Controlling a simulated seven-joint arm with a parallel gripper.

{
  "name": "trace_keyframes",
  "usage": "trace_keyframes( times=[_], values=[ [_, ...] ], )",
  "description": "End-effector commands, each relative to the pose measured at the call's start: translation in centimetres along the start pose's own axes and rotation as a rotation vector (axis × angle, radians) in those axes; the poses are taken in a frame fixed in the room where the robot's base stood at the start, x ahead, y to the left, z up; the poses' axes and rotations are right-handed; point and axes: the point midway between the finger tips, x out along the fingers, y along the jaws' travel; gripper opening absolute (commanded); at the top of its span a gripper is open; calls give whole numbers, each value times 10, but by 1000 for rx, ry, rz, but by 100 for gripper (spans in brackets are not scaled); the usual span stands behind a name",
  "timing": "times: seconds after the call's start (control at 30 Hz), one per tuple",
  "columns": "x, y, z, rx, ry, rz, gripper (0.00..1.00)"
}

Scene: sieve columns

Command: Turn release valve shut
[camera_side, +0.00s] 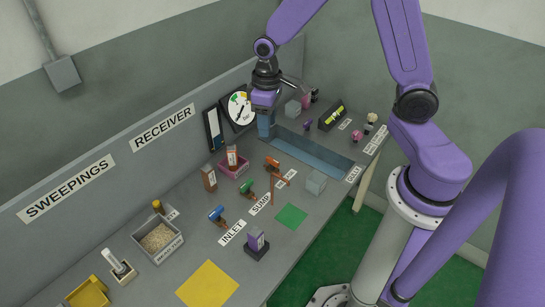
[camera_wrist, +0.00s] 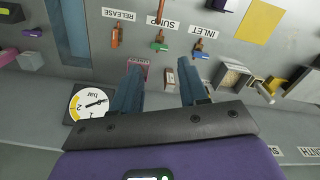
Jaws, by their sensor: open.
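The release valve (camera_side: 272,161) has an orange handle and stands on the bench beside its label (camera_side: 287,179). In the wrist view the orange release valve (camera_wrist: 115,38) is at the upper left, below the upside-down RELEASE label (camera_wrist: 118,14). My gripper (camera_side: 266,128) is up at the back of the bench, near the round gauge (camera_side: 240,108), apart from the valve. In the wrist view my gripper (camera_wrist: 160,68) has its two blue fingers spread with nothing between them. The valve lies beyond the left finger. The gauge (camera_wrist: 88,103) also shows there, its lower part hidden.
The green sump valve (camera_side: 247,188) and blue inlet valve (camera_side: 217,214) stand in a row with the release valve. A blue recessed channel (camera_side: 325,154) and a clear cube (camera_side: 316,182) are to the right.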

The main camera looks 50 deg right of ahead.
Motion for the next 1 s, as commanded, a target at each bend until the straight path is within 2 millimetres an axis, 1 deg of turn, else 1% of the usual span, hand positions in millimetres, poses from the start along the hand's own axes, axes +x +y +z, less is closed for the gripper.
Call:
trace_keyframes(
  times=[0.03, 0.07, 0.1, 0.2, 0.3, 0.43, 0.53, 0.73, 0.87, 1.0],
  values=[
    [13, 19, -8, 58, -9, 0, 44],
    [20, 29, -13, 89, -9, 1, 44],
    [29, 44, -19, 132, -10, 1, 44],
    [52, 79, -27, 230, -12, 1, 44],
    [73, 109, -30, 313, -14, 2, 44],
    [90, 135, -29, 383, -13, 2, 44],
    [97, 145, -28, 409, -11, 3, 44],
    [111, 147, -28, 415, -13, 2, 44],
    [130, 147, -27, 415, -15, 2, 44],
    [154, 147, -26, 414, -15, 2, 44]
  ],
)
